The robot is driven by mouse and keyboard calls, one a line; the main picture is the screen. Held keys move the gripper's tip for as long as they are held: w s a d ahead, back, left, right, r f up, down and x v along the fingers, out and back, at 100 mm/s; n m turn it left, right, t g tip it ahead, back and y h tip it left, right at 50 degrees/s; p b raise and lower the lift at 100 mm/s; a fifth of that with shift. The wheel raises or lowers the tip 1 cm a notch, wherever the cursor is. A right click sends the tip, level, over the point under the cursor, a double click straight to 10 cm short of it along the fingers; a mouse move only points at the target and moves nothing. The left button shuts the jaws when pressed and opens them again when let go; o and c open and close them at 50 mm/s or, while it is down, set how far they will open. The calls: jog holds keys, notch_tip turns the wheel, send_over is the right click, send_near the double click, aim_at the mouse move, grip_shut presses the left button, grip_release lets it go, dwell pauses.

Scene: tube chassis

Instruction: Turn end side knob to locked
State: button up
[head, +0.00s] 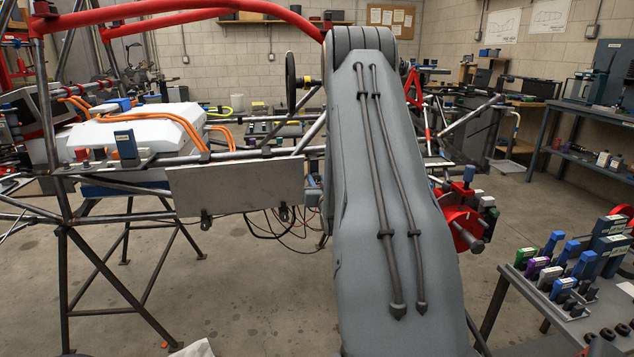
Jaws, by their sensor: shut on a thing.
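The large grey link of my arm (392,200) fills the middle of the head view and hides much of the tube chassis (95,200) behind it. My gripper does not show; it seems to be behind this link. I cannot pick out the end side knob or tell its position. Small red and blue parts (100,153) sit on the chassis plate at the left.
A white box with orange cables (140,130) sits in the chassis. A flat grey panel (235,187) hangs on its near side. A bench with coloured parts (565,270) stands at the right. The floor at the lower left (240,290) is mostly clear.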

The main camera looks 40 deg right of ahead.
jog(key=m, duration=0.4)
jog(key=shift+p, duration=0.4)
jog(key=m+p, duration=0.1)
jog(key=m, duration=0.3)
jog(key=shift+a+m, duration=0.1)
jog(key=shift+m, duration=0.3)
jog(key=m, duration=0.4)
jog(key=shift+r+p, duration=0.1)
jog(key=shift+p, duration=0.3)
jog(key=shift+m+p, duration=0.3)
jog(key=shift+m, duration=1.6)
jog(key=o, duration=1.1)
jog(key=shift+c, duration=0.2)
jog(key=shift+a, duration=0.1)
